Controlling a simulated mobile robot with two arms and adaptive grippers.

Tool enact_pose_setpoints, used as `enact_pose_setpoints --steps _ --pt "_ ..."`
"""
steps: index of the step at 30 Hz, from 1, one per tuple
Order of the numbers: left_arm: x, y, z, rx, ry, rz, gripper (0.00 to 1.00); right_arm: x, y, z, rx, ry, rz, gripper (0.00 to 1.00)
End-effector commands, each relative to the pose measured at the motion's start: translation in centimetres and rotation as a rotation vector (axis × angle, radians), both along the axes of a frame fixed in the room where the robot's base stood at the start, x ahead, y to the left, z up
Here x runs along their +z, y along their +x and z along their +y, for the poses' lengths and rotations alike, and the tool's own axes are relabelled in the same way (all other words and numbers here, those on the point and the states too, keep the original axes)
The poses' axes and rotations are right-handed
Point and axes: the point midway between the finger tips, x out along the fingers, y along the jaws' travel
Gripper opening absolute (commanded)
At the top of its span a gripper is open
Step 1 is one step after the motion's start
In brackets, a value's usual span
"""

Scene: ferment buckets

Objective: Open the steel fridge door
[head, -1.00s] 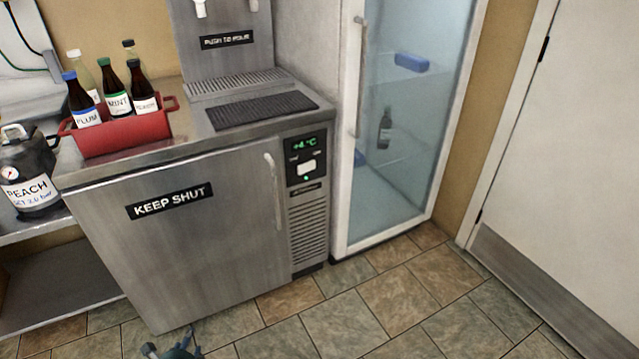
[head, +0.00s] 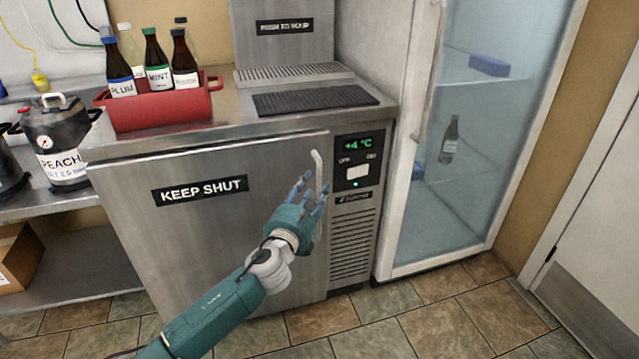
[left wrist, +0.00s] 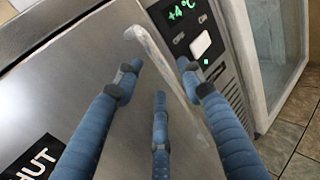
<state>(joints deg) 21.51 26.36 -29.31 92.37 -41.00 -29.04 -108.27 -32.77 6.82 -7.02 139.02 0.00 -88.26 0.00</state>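The steel fridge door (head: 205,245), labelled KEEP SHUT, stands closed under the steel counter. Its pale vertical handle (head: 318,168) is near the door's right edge. My left gripper (head: 308,190) is at the handle, over its lower part in the head view. In the left wrist view the handle (left wrist: 163,62) runs between my spread blue fingers (left wrist: 160,80). The fingers are open, and I cannot tell whether any touches the handle. The door (left wrist: 90,70) fills much of that view. My right gripper is not in view.
A control panel (head: 358,162) and vent grille (head: 352,240) sit right of the door. A glass-door fridge (head: 470,190) stands further right. A red crate (head: 160,112) of bottles rests on the counter. A PEACH keg (head: 62,150) stands at left. The tiled floor in front (head: 410,320) is clear.

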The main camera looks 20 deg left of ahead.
Motion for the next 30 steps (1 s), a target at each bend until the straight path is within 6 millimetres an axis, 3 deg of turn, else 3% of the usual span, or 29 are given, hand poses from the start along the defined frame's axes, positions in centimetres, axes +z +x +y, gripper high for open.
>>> enact_pose_setpoints --steps 3,9,19,20,25,30 --pt "-0.1 2.2 0.0 0.000 -0.003 0.000 0.39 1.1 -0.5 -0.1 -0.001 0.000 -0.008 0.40" --pt "-0.1 4.2 0.0 0.000 -0.002 0.001 0.39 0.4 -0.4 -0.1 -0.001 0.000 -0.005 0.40" --pt "-0.1 4.6 0.0 0.000 -0.003 0.002 0.39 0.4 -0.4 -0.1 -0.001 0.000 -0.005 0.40" --pt "-0.1 4.6 0.0 0.000 -0.003 0.002 0.37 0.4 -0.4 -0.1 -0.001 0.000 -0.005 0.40" --pt "-0.1 4.6 0.0 0.000 -0.003 0.002 0.03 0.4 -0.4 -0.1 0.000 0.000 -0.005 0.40" --pt "-0.1 4.6 0.0 -0.001 -0.003 0.002 0.00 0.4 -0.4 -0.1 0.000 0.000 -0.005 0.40"
